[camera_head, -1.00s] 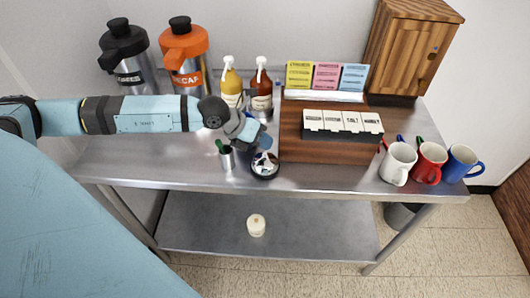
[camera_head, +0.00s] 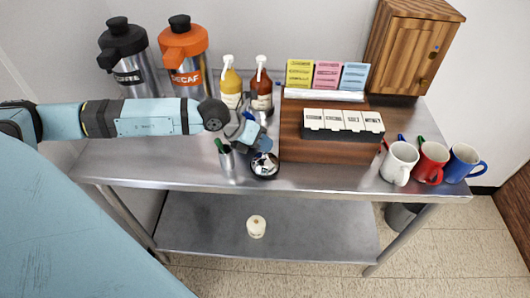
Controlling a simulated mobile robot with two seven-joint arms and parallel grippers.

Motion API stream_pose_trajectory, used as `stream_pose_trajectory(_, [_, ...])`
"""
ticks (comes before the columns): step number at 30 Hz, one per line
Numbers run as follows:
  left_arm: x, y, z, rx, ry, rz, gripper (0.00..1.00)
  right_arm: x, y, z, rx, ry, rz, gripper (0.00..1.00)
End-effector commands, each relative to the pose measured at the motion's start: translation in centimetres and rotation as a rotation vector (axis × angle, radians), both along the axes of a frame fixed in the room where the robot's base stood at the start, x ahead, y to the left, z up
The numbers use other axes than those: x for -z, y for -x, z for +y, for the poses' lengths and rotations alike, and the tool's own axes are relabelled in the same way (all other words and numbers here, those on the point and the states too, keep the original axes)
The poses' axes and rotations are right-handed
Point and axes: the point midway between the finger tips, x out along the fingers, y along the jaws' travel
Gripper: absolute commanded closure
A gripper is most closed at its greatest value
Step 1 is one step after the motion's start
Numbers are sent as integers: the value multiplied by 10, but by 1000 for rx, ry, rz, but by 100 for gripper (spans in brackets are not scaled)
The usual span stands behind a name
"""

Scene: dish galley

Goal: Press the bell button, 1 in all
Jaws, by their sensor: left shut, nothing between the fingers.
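The bell (camera_head: 265,166) is a small round dome with a dark base. It stands near the front edge of the steel counter, just left of the wooden box. My left gripper (camera_head: 262,146) comes in from the left and is shut and empty. Its tips are right over the back of the bell and hide part of its top, where the button is. I cannot tell whether they touch it. My right gripper is not in view.
A metal cup with pens (camera_head: 227,160) stands close left of the bell. The wooden box (camera_head: 325,150) with labelled compartments is close on the right. Syrup bottles (camera_head: 231,82) and dispensers (camera_head: 185,55) stand behind my arm. Mugs (camera_head: 430,163) stand at the right end.

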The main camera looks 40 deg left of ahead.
Motion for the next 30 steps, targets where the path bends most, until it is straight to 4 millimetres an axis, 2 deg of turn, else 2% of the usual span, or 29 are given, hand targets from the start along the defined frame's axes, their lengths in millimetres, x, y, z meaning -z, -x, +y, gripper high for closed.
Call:
stream_pose_trajectory(19, [9,0,0,1,0,1,100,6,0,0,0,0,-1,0])
stream_pose_trajectory(30, [6,1,0,1,0,2,100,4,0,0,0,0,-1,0])
